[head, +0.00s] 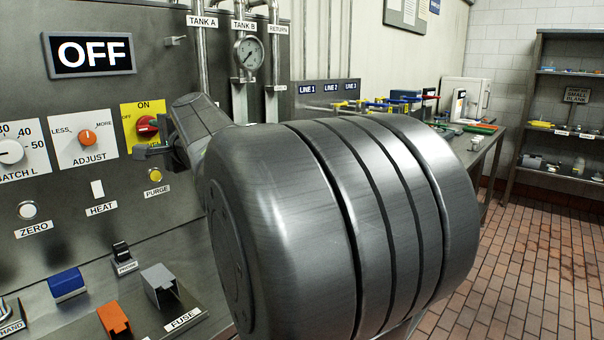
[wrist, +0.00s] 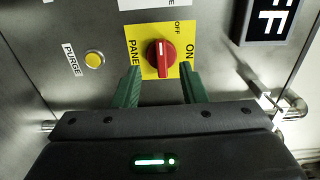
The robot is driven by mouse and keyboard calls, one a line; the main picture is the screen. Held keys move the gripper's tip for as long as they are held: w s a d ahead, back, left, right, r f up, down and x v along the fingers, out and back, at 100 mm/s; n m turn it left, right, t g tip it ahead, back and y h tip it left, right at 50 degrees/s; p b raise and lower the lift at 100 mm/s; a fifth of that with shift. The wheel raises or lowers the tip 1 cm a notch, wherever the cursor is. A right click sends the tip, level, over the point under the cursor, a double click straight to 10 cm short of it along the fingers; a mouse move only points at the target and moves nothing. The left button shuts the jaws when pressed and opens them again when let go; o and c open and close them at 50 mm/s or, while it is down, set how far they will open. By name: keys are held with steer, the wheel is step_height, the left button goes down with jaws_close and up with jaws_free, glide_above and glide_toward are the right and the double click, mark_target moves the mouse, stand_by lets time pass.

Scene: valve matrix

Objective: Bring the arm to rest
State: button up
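My gripper (head: 143,150) is in front of the control panel in the head view, close to a red knob (head: 147,127) on a yellow plate. In the wrist view, the green fingers of my gripper (wrist: 161,88) are apart with nothing between them. The red knob (wrist: 160,54) lies just beyond the fingertips, roughly centred between them. Its white mark points towards the OFF label on the yellow plate (wrist: 137,37). The sign (head: 88,53) on the panel reads OFF. My arm hides part of the panel.
A yellow purge button (head: 155,175), a heat switch (head: 97,188) and an adjust dial (head: 88,137) are near my gripper. Pipes and a gauge (head: 249,53) stand behind my arm. A bench and a shelf (head: 560,130) are at right, with open tiled floor.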

mark_target(142, 127)
steer(key=p+x, duration=0.1)
steer(key=x, duration=0.7)
steer(key=shift+w+a, duration=0.3)
steer(key=shift+d, duration=0.1)
steer(key=b+v, duration=0.2)
steer(key=v, duration=1.2)
steer(key=p+x, duration=0.2)
steer(key=x, duration=1.1)
steer(key=shift+w+a, duration=0.2)
steer(key=shift+a, duration=0.15)
steer(key=shift+w+a+r+p, duration=0.2)
steer(key=shift+r+p, duration=0.1)
steer(key=shift+p, duration=0.35)
steer(key=shift+s+d+r+m+p, duration=0.1)
steer(key=shift+r+m+p, duration=0.05)
steer(key=shift+m+p, duration=0.4)
steer(key=shift+d+r+m+p, duration=0.15)
steer(key=shift+m+p, duration=0.2)
steer(key=shift+m, duration=0.3)
steer(key=shift+r+m+p, duration=0.1)
steer(key=shift+m+p, duration=1.25)
steer(key=shift+m, duration=0.25)
